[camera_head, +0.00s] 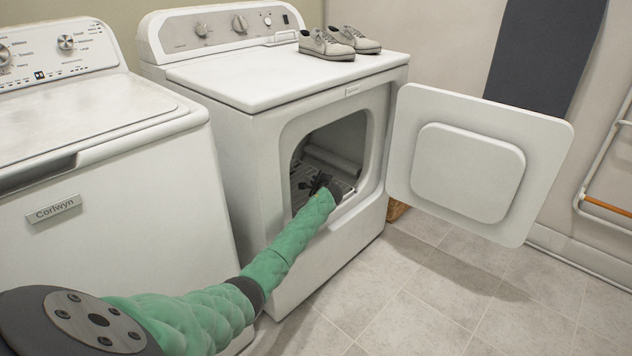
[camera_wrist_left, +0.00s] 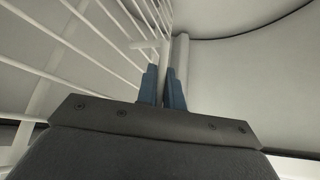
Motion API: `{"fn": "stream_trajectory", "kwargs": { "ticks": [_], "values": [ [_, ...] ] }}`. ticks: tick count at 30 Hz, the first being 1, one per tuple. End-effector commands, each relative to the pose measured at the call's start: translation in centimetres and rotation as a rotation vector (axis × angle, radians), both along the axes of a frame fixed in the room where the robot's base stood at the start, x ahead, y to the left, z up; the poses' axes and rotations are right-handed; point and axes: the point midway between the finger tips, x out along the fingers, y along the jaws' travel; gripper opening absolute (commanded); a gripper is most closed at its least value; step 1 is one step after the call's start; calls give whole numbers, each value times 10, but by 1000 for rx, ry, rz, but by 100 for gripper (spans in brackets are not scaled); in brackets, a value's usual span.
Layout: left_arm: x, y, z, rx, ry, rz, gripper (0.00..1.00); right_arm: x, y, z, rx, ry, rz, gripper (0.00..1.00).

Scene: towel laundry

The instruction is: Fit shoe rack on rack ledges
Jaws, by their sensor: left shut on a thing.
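The shoe rack (camera_head: 301,172) is a set of thin white bars inside the open dryer drum. In the left wrist view its white wires (camera_wrist_left: 88,42) run along the upper left. My left gripper (camera_head: 324,180) reaches through the dryer opening. In the left wrist view its two blue fingers (camera_wrist_left: 166,84) are close together, shut on a bar of the rack. The rack ledges cannot be made out, and my arm hides part of the rack. My right gripper is not in view.
The white dryer (camera_head: 240,150) has its door (camera_head: 540,135) swung open to the right. A pair of grey shoes (camera_head: 328,45) sits on top. A washer (camera_head: 110,210) stands at left. The tiled floor (camera_head: 420,290) in front is clear.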

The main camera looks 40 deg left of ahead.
Motion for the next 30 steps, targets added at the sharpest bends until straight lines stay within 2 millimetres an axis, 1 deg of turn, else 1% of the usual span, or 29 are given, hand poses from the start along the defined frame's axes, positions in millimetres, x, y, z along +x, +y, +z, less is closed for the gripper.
{"fn": "stream_trajectory", "kwargs": {
  "ticks": [16,30],
  "values": [
    [0,0,-1,2,-1,0,0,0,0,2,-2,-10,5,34],
    [0,-1,-17,1,-2,-1,0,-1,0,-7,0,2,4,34]
  ]
}}
